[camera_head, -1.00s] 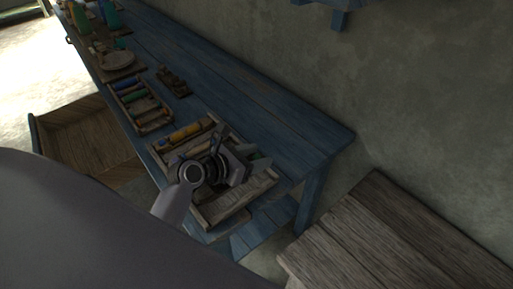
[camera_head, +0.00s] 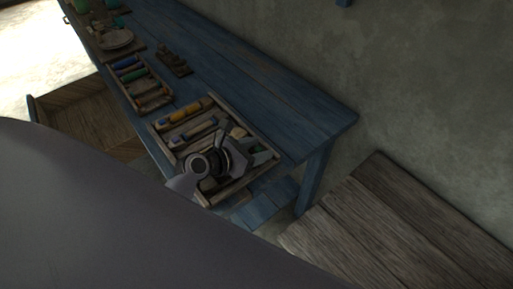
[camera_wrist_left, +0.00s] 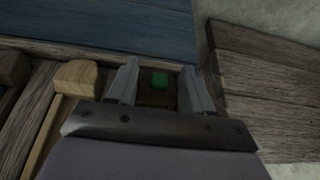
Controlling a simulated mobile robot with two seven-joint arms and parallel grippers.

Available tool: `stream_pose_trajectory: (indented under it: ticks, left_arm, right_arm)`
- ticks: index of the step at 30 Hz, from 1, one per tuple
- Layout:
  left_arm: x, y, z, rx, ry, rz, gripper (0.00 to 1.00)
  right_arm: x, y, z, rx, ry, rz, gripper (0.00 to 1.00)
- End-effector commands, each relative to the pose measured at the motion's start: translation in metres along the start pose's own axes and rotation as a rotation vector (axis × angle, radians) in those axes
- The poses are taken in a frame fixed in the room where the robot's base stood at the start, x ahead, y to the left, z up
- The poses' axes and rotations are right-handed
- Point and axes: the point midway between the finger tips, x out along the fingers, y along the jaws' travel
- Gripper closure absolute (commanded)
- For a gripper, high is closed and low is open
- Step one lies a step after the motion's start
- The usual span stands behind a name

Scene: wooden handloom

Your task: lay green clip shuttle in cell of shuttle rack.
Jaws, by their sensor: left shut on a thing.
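The shuttle rack (camera_head: 262,132) is a shallow wooden tray with long cells on the blue bench. A shuttle with a yellow-orange spool (camera_head: 186,112) and one with blue parts (camera_head: 196,134) lie in its far cells. My left gripper (camera_wrist_left: 160,70) is over the near-right part of the rack. It is shut on the green clip shuttle, whose green square (camera_wrist_left: 160,80) on dark brown wood shows between the fingers in the left wrist view. Most of that shuttle is hidden by the gripper. I cannot tell whether it touches the rack. My right gripper is not in view.
A smaller tray of coloured spools (camera_head: 145,88) stands farther along the blue bench (camera_head: 275,95), with a dark wooden piece (camera_head: 173,64) beside it. A plank surface (camera_head: 400,225) lies to the right, below the bench. The bench behind the rack is clear.

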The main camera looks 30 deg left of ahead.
Motion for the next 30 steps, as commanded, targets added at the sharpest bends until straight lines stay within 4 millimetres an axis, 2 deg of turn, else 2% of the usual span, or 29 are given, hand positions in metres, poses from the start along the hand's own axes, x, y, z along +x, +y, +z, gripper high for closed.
stream_pose_trajectory:
  ticks: [5,6,8,16,20,30]
  left_arm:
    - [0.002,0.000,-0.004,-0.002,-0.001,0.000,0.83]
    - [0.002,0.000,-0.003,-0.001,-0.002,0.000,0.40]
    - [0.002,0.000,-0.003,-0.001,-0.002,0.000,0.20]
    - [0.001,0.000,-0.004,-0.001,0.000,0.000,0.19]
    - [-0.005,0.000,-0.004,-0.001,0.001,0.000,0.19]
    - [-0.052,0.000,-0.004,0.000,0.002,0.001,0.19]
  right_arm:
    - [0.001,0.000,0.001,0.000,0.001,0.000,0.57]
    - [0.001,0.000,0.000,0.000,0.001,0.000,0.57]
    - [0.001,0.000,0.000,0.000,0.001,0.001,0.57]
    - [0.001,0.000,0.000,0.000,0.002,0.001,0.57]
    - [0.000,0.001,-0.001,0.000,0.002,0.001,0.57]
    - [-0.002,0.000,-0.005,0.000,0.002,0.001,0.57]
